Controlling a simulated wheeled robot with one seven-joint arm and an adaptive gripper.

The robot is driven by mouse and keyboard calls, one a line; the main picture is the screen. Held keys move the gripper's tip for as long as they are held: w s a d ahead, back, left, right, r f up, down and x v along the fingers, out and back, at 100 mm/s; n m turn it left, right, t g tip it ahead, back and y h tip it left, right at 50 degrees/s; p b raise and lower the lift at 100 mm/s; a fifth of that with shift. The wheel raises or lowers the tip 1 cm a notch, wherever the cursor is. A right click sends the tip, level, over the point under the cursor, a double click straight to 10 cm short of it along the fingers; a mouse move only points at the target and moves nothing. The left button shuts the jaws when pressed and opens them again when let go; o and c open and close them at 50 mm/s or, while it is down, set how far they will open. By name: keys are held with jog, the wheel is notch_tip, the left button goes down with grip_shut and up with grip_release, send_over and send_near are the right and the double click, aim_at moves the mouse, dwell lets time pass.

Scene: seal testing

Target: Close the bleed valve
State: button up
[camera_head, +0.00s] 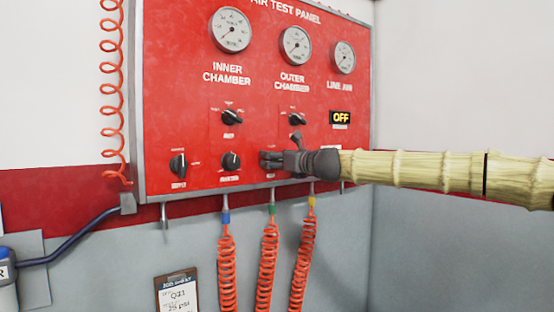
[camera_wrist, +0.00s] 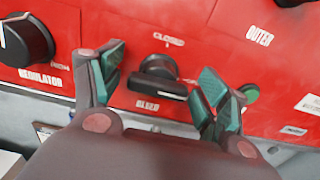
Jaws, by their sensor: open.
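The bleed valve (camera_wrist: 160,78) is a black knob with a bar handle on the red panel, above the label "BLEED" in the wrist view. Its bar lies roughly level across the knob, and the word "CLOSED" is printed above it. My gripper (camera_wrist: 162,62) is open, with one green-padded finger on each side of the knob; no clear contact shows.
The regulator knob (camera_wrist: 27,40) is left of the bleed valve, and a green button (camera_wrist: 250,93) is to the right. Gauges line the top of the red panel (camera_head: 160,80). Orange coiled hoses (camera_head: 267,265) hang below. A clipboard (camera_head: 177,292) hangs lower left.

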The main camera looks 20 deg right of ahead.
jog(key=shift+c, duration=0.2)
jog(key=c, duration=1)
jog(key=n+b, duration=0.3)
jog(key=n, duration=0.1)
jog(key=shift+f, duration=0.15)
jog(key=n+b, duration=0.2)
jog(key=n, duration=0.3)
jog(key=shift+a, duration=0.15)
jog(key=n+b, duration=0.3)
jog(key=n, duration=0.2)
jog(key=shift+f, duration=0.1)
jog(key=shift+s+n+b, duration=0.1)
jog(key=shift+n+b, duration=0.95)
jog(key=shift+n, duration=0.95)
